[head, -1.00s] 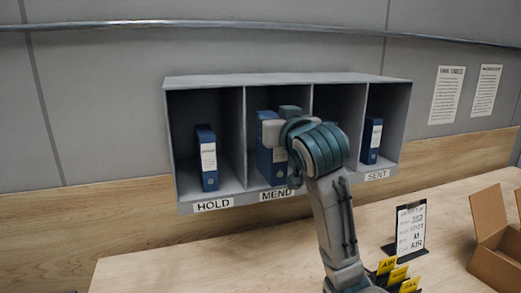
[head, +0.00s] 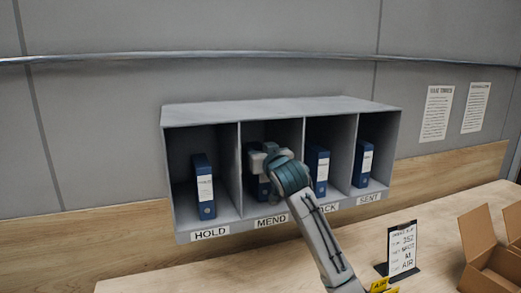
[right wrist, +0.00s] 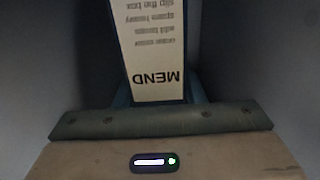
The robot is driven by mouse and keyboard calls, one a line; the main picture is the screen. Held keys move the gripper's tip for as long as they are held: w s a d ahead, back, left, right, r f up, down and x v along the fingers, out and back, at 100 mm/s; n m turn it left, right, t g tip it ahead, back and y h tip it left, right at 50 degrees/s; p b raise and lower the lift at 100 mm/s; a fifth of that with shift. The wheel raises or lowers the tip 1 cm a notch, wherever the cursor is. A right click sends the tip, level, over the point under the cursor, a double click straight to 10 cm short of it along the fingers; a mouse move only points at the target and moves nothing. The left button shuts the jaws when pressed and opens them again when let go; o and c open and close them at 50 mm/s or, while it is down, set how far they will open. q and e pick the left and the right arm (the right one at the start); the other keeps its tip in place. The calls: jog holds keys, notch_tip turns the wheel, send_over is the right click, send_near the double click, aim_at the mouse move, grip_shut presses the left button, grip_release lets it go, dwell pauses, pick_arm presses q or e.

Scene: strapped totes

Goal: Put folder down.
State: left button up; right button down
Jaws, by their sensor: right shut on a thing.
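The blue folder (head: 263,188) is in the MEND compartment of the grey shelf unit (head: 280,110), mostly hidden behind my right gripper (head: 257,163) and wrist. In the right wrist view its white spine label (right wrist: 155,55) reads MEND, upside down in the picture. My right gripper is shut on this folder at the compartment's front. The folder looks about upright. I cannot tell whether its base touches the compartment floor. My left gripper is not in view.
Other blue folders stand in the HOLD compartment (head: 203,187), the compartment right of MEND (head: 319,170) and the SENT compartment (head: 363,163). Dividers flank my gripper closely. A clipboard sign (head: 402,248) and an open cardboard box (head: 490,250) stand on the desk at right.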

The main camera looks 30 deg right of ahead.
jog(key=shift+f, duration=0.4)
jog(key=c, duration=0.9)
grip_release()
jog(key=shift+s, duration=0.1)
jog(key=shift+b+v, duration=2.15)
jog(key=shift+v, duration=3.8)
